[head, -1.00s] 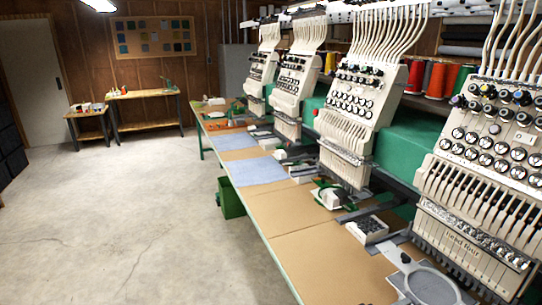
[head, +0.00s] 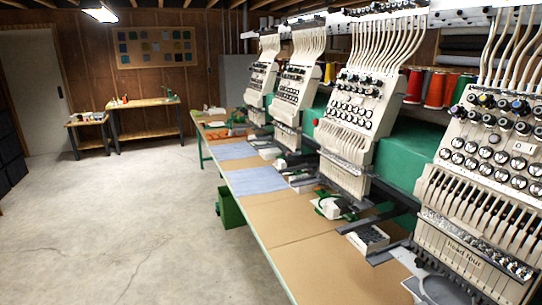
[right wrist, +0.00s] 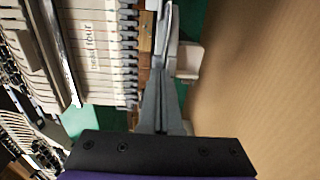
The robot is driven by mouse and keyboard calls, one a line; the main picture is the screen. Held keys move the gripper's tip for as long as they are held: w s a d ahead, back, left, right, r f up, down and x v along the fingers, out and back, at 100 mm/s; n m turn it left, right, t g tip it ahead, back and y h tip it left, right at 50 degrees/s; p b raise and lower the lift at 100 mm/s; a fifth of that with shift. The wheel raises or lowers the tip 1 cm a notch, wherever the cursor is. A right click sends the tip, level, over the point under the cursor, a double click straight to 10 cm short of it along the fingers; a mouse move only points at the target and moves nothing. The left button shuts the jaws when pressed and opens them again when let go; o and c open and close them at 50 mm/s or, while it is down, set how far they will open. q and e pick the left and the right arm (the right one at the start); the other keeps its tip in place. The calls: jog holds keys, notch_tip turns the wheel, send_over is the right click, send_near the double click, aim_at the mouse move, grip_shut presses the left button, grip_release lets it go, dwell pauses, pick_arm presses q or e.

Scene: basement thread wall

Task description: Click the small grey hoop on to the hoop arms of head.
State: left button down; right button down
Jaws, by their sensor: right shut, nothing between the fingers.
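The nearest embroidery head, marked "head four" (head: 465,245), stands at the right of the head view, and its needle bank also shows in the right wrist view (right wrist: 108,55). A round grey hoop (head: 440,290) lies below this head, cut off by the bottom edge. I cannot tell whether it is on the hoop arms or which hoop it is. My right gripper (right wrist: 167,12) shows in the right wrist view, its long grey fingers shut and empty beside head four. A pale block (right wrist: 189,60) is at the right of the fingers. My left gripper is out of view.
A long table (head: 290,258) with tan and blue sheets runs under the row of heads. A small white tray of dark pieces (head: 368,238) sits left of head four. A green bin (head: 230,210) stands by the table. The concrete floor at left is clear.

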jog(key=shift+v, duration=2.45)
jog(key=s+a+f+m+g+y+p, duration=0.1)
jog(key=s+f+y, duration=0.1)
jog(key=s+y, duration=0.25)
jog(key=s+f+m+g+y+p, duration=0.1)
jog(key=s+f+y, duration=0.25)
jog(key=s, duration=0.25)
jog(key=s+a+m+y+p, duration=0.2)
jog(key=s+a+y, duration=0.5)
jog(key=a, duration=0.4)
jog(key=shift+s+a+t+y, duration=0.15)
jog(key=shift+a+t+y, duration=0.15)
jog(key=shift+y, duration=0.5)
jog(key=shift+f, duration=0.1)
